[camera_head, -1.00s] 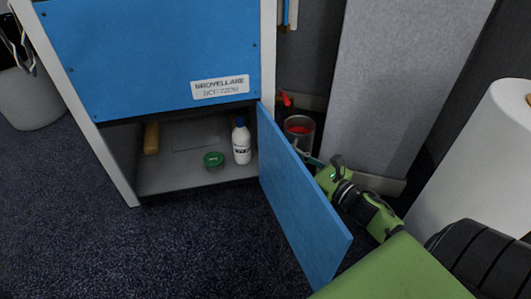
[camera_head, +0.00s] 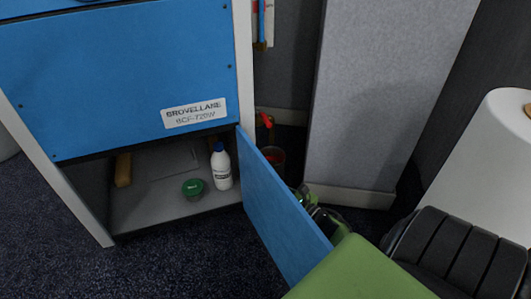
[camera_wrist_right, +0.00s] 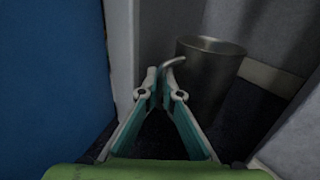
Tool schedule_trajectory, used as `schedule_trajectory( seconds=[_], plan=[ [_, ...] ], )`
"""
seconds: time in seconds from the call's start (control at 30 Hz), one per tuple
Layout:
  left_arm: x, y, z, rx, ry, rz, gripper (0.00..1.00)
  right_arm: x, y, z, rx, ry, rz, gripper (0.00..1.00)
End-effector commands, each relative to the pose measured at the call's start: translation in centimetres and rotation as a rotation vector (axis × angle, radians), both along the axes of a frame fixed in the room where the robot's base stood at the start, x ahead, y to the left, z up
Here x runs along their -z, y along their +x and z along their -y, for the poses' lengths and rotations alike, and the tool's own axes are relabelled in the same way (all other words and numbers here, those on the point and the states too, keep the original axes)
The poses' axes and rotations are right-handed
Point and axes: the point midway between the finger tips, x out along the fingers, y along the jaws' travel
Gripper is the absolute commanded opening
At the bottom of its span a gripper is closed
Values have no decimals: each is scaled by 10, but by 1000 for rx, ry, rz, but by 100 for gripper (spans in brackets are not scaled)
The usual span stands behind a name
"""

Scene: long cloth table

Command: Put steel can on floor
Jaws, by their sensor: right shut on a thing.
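The steel can (camera_wrist_right: 207,75) stands just ahead and to the right of my right gripper (camera_wrist_right: 159,82) in the right wrist view. The two fingertips are close together on the can's curved handle (camera_wrist_right: 173,62). In the head view the can (camera_head: 273,160) is mostly hidden behind the open blue door (camera_head: 285,205), beside the cabinet. My left gripper is not in view.
The open cabinet holds a white bottle with a blue cap (camera_head: 221,168), a green tin (camera_head: 193,187) and a yellowish object (camera_head: 123,169). A grey panel (camera_head: 385,90) stands behind the can. Dark carpet (camera_head: 185,265) is free in front.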

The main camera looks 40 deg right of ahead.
Motion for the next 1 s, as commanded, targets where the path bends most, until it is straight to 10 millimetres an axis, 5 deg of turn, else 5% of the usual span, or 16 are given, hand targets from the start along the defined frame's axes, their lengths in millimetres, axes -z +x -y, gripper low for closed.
schedule_trajectory(
  seconds=[0.5,1.0],
  plan=[
    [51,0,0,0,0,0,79,56,1,0,-2,1,2,0],
    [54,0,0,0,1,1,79,60,1,0,-2,-1,2,0]
  ],
)
